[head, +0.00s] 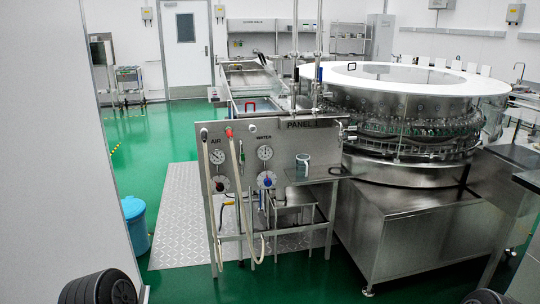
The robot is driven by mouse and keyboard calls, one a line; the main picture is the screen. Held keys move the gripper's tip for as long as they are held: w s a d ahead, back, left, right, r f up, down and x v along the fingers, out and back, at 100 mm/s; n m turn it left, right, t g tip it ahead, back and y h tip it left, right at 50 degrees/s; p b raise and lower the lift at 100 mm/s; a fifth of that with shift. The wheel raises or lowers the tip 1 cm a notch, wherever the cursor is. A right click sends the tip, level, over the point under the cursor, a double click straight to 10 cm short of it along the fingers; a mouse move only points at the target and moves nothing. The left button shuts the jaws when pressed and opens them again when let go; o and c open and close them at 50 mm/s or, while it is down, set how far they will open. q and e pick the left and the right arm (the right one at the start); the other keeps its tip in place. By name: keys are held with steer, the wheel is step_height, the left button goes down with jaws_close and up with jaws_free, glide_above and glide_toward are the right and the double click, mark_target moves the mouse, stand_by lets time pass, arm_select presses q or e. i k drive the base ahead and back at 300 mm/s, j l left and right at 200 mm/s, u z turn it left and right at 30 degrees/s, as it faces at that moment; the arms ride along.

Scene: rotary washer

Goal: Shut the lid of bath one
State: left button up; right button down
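A row of steel baths stands behind the gauge panel, left of the large round washer. The nearer bath (262,106) shows a blue inside and a reddish rim edge, so its top looks at least partly open. A farther steel bath (248,76) lies behind it. I cannot read any number on either, so I cannot tell which is bath one. A small dark handle (296,74) shows beside the baths at the right; whether it belongs to a lid is unclear. Neither of my grippers is in view; only dark rounded parts show at the bottom corners.
The panel (285,135), with air and water gauges, pipes and hoses, stands between me and the baths. The round washer (400,100) fills the right. A blue bin (136,225) stands by the left wall. Checker plate (180,215) and green floor lie clear left of the panel.

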mark_target(272, 74)
steer(key=i+u, duration=0.3)
steer(key=i, duration=0.2)
steer(key=i+l+u, duration=0.15)
steer(key=i+u, duration=0.15)
steer(key=i, duration=0.2)
steer(key=i+l+u, duration=0.3)
steer(key=i, duration=0.15)
steer(key=i+l+u, duration=0.25)
steer(key=i, duration=0.2)
steer(key=i+l, duration=0.05)
